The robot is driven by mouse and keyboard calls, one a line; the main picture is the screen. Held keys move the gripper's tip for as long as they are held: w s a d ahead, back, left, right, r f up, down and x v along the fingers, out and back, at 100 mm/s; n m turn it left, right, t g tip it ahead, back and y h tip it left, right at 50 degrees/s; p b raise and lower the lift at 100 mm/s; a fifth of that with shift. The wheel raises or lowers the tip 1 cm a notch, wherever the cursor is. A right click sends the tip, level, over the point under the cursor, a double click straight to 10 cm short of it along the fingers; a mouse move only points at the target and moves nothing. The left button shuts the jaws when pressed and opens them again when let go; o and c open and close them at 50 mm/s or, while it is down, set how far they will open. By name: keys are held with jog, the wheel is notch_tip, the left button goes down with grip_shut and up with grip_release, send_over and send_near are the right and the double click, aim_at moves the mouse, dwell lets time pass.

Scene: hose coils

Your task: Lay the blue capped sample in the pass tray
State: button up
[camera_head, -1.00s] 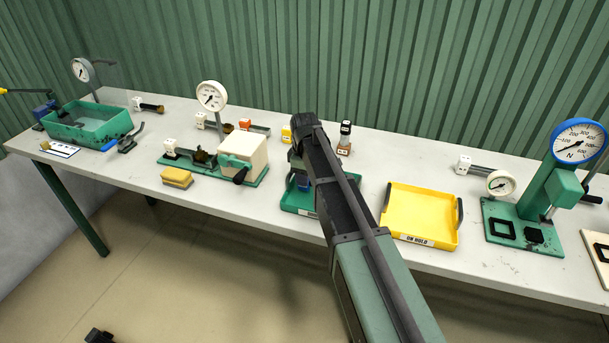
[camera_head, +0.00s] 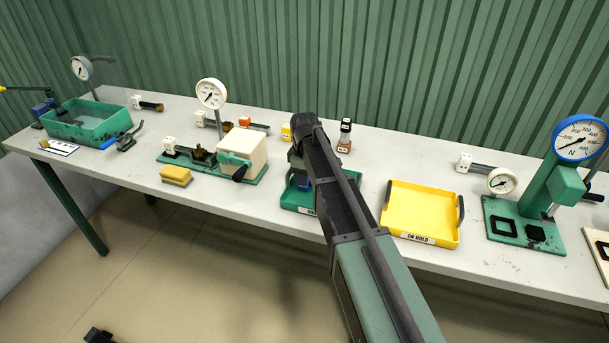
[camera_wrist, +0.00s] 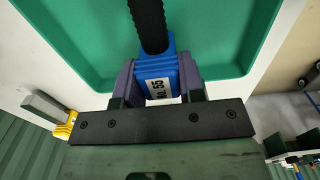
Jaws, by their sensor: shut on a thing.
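The blue capped sample is a black ribbed hose piece (camera_wrist: 149,22) with a blue end cap (camera_wrist: 158,68) and a white label reading "No. 55". My gripper (camera_wrist: 157,80) is shut on the blue cap in the wrist view, one finger on each side. The hose points away from it, over the floor of a green tray (camera_wrist: 90,45). In the head view this green tray (camera_head: 289,205) is partly hidden by my arm, and its label is mostly covered. I cannot tell whether the sample touches the tray floor.
A yellow tray (camera_head: 386,222) marked "ON HOLD" stands right of the green one. A green bench rig with a cream block (camera_head: 246,152) stands left. A small bottle (camera_head: 345,132) and a yellow block (camera_head: 286,134) stand behind. A gauge stand (camera_head: 541,205) is at right.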

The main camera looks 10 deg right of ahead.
jog(key=shift+f, duration=0.15)
jog(key=o, duration=1.1)
jog(key=shift+r+p, duration=3.9)
jog(key=shift+r, duration=0.15)
notch_tip(320, 180, up, 11)
jog(key=p, duration=1.1)
jog(key=shift+f, duration=0.1)
